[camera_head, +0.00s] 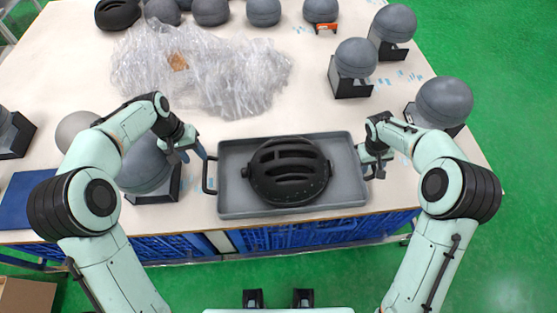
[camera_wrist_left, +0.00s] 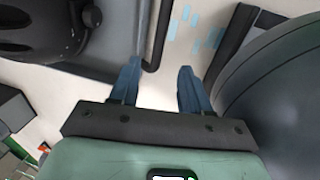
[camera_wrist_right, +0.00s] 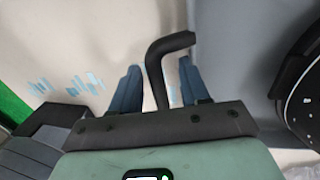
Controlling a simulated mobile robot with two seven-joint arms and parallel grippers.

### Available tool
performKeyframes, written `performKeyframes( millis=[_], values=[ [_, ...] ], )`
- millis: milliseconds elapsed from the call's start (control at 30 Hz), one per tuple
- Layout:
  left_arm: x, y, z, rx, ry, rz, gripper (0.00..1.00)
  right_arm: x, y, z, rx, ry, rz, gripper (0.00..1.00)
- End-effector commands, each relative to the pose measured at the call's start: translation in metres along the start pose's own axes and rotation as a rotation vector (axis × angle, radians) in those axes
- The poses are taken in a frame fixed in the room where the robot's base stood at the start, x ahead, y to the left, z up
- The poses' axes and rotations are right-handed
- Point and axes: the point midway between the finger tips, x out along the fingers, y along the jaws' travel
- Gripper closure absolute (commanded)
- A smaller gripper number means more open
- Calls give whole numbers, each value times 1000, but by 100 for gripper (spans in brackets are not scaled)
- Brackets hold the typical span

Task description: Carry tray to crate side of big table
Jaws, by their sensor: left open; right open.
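A grey tray (camera_head: 235,200) lies near the front edge of the big white table (camera_head: 320,115), with a black helmet (camera_head: 289,170) in it. Its left black handle (camera_head: 208,175) also shows in the left wrist view (camera_wrist_left: 160,40), and its right handle in the right wrist view (camera_wrist_right: 155,65). My left gripper (camera_head: 202,152) is open, with the left handle showing between its fingers (camera_wrist_left: 160,72). My right gripper (camera_head: 370,170) is open, with the right handle between its fingers (camera_wrist_right: 157,80). I cannot tell whether any finger touches a handle.
Blue crates (camera_head: 170,248) stand under the table's front edge. A grey ball on a black stand (camera_head: 150,170) is close to my left gripper; another (camera_head: 442,102) is at the right. Crumpled clear plastic (camera_head: 200,70) lies behind the tray. A cardboard box (camera_head: 25,297) is at lower left.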

Motion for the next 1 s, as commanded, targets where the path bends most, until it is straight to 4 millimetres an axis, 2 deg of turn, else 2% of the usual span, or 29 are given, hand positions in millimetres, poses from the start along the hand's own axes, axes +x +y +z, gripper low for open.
performKeyframes(
  millis=[533, 700, 1000],
  values=[
    [-1, 0, 0, 0, 0, 0, 53, -101, 0, -1, 0, 7, 0, 53],
    [0, 0, 0, 0, 0, 0, 53, -115, 0, 0, 0, 3, 0, 53],
    [0, 0, 0, 0, 0, 0, 53, -118, 0, 0, 0, 3, 0, 53]
  ],
)
